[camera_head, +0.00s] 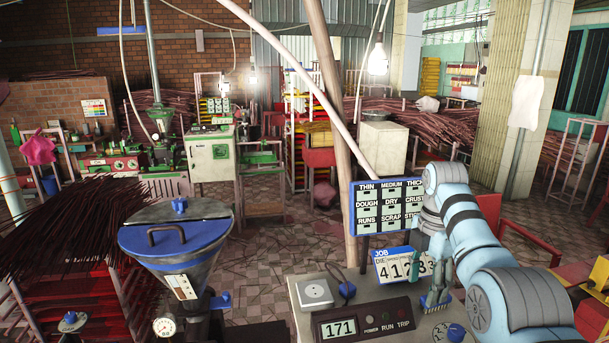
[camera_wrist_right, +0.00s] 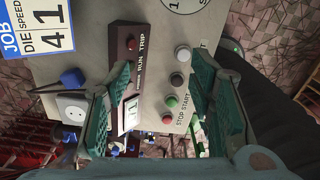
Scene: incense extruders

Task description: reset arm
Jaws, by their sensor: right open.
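My right gripper (camera_head: 436,292) hangs from my pale blue right arm (camera_head: 470,232) over the control console (camera_head: 300,283). In the right wrist view its two green fingers stand well apart with nothing between them, so my right gripper (camera_wrist_right: 160,70) is open and empty. Between the fingers, beyond them, I see the console's push buttons, among them a green one (camera_wrist_right: 171,102) and a red one (camera_wrist_right: 167,118). I cannot tell whether the fingertips touch the console. My left gripper is not in view.
The console carries a display (camera_head: 341,328) reading 171, a socket (camera_head: 315,292), a blue knob (camera_head: 347,289) and a job card (camera_head: 395,265). A label board (camera_head: 376,207) stands behind. A blue-lidded hopper (camera_head: 176,228) stands at left. The tiled floor (camera_head: 262,262) between is open.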

